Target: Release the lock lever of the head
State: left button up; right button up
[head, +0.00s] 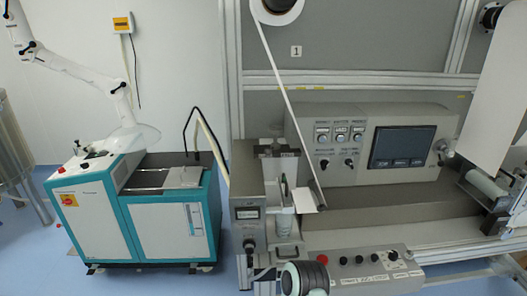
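The web converter (400,205) fills the middle and right of the head view. A narrow grey upright unit (247,180) with a small display stands at its left end. Beside it is a head-like assembly with a dark block on top (276,151), a thin upright dark piece (284,189) and a pale cylinder (284,222). I cannot tell for certain which part is the lock lever or its position. A rounded black and pale part, seemingly my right arm, shows at the bottom edge, below the assembly. Its gripper fingers cannot be made out. My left gripper is not in view.
A control box (365,262) with a red button (322,259) and knobs lies at the front. A paper strip (288,95) runs down from a roll (276,8).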

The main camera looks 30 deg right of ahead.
aim_at(268, 152)
jog(key=k, duration=1.25)
jog(key=z, duration=2.3)
jog(key=i+j, duration=0.1)
jog(key=j, duration=0.45)
jog(key=i+j, duration=0.1)
jog(key=j, duration=0.45)
jog(key=i+j, duration=0.1)
jog(key=j, duration=0.45)
jog(key=i+j, duration=0.1)
jog(key=j, duration=1)
jog(key=i, duration=0.05)
